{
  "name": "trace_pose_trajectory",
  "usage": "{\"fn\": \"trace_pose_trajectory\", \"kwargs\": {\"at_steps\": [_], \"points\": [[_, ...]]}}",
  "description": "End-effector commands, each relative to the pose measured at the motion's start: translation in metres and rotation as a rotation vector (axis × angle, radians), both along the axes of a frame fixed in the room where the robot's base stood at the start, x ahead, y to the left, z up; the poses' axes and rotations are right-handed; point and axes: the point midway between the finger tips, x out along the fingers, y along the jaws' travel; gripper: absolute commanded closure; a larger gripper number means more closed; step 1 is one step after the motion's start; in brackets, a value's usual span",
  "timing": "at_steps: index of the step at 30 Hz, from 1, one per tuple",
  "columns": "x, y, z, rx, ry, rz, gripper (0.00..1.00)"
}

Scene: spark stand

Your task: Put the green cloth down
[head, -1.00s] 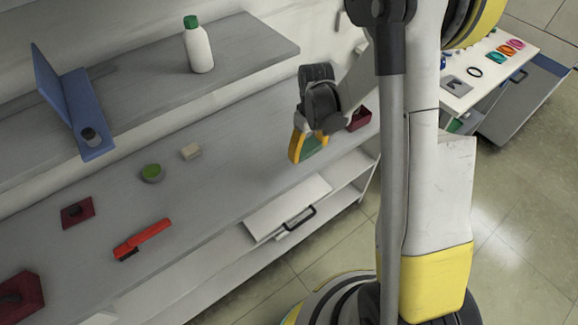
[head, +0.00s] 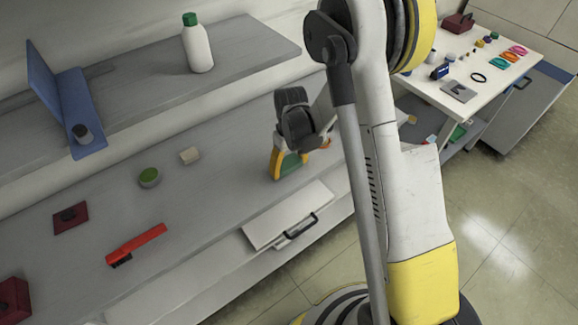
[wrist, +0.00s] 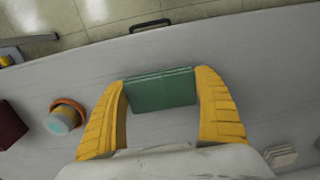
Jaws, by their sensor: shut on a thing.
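The green cloth (wrist: 160,90) is a folded block between the two yellow fingers of my gripper (wrist: 162,95) in the wrist view. The fingers touch its left and right ends. In the head view my gripper (head: 287,164) is low over the right part of the grey bench (head: 215,205), and part of the cloth (head: 291,162) shows between its fingers. I cannot tell whether the cloth touches the bench surface.
On the bench are a green-topped round tin (head: 149,177), a beige block (head: 190,155), a red tool (head: 137,244) and a dark red piece (head: 70,217). Bare bench surrounds the cloth.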

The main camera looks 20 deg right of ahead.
Motion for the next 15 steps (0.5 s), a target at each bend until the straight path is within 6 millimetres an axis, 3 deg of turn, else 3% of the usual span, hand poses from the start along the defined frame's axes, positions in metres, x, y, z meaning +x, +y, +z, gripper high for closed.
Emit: {"fn": "trace_pose_trajectory", "kwargs": {"at_steps": [2, 3, 5, 15], "points": [[0.000, 0.000, -0.004, 0.000, 0.000, 0.000, 0.60], [0.000, 0.000, -0.004, 0.000, 0.000, 0.000, 0.16], [0.000, 0.000, -0.003, 0.000, 0.000, 0.000, 0.00], [0.000, 0.000, 0.006, 0.000, 0.000, 0.000, 0.00]]}}
